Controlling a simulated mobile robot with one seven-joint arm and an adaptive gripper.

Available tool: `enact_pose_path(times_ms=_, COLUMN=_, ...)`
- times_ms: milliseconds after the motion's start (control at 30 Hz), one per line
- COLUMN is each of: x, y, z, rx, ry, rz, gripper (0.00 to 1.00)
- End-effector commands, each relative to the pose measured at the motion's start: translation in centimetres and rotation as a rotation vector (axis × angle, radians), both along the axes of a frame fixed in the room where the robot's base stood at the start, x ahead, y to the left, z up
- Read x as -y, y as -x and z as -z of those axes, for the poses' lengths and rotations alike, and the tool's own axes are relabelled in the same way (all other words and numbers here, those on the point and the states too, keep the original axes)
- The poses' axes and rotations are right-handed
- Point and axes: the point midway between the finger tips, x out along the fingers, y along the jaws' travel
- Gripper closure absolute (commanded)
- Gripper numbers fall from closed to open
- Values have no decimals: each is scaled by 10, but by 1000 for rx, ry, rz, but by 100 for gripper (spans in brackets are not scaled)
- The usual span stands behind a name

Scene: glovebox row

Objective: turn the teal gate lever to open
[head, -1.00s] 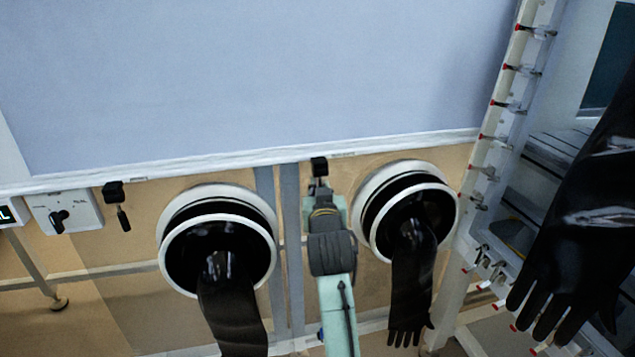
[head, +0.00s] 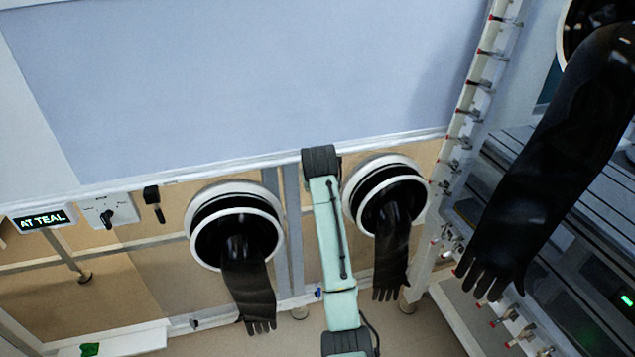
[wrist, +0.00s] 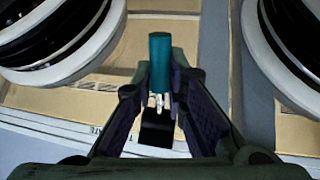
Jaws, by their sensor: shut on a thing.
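In the wrist view the teal gate lever (wrist: 160,60) is a short teal cylinder on a thin metallic stem, with a black mount below it. My gripper (wrist: 160,88) has a finger on each side of the lever and is shut on it near the stem end. The teal end sticks out past the fingertips. In the head view my own arm covers the lever and the gripper.
Glove ports with black gloves flank the arm, one left (head: 237,240) and one right (head: 385,205). A lit sign (head: 43,218) reads "AT TEAL", beside a knob box (head: 108,211). A black lever (head: 153,202) hangs nearby. A large black glove (head: 550,160) hangs at right.

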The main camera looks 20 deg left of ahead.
Motion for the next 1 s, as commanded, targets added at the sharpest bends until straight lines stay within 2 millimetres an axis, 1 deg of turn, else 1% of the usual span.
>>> enact_pose_path(times_ms=33, x=0, y=-1, z=-3, rx=-24, ry=17, rz=-1, gripper=100)
enact_pose_path(times_ms=333, x=-1, y=-2, z=-5, rx=-120, ry=81, rz=0, gripper=100)
enact_pose_path(times_ms=867, x=-1, y=-2, z=-5, rx=-143, ry=96, rz=1, gripper=100)
enact_pose_path(times_ms=900, x=-1, y=-2, z=-5, rx=-143, ry=96, rz=1, gripper=87)
enact_pose_path(times_ms=1000, x=-1, y=-2, z=-5, rx=-142, ry=96, rz=0, gripper=80)
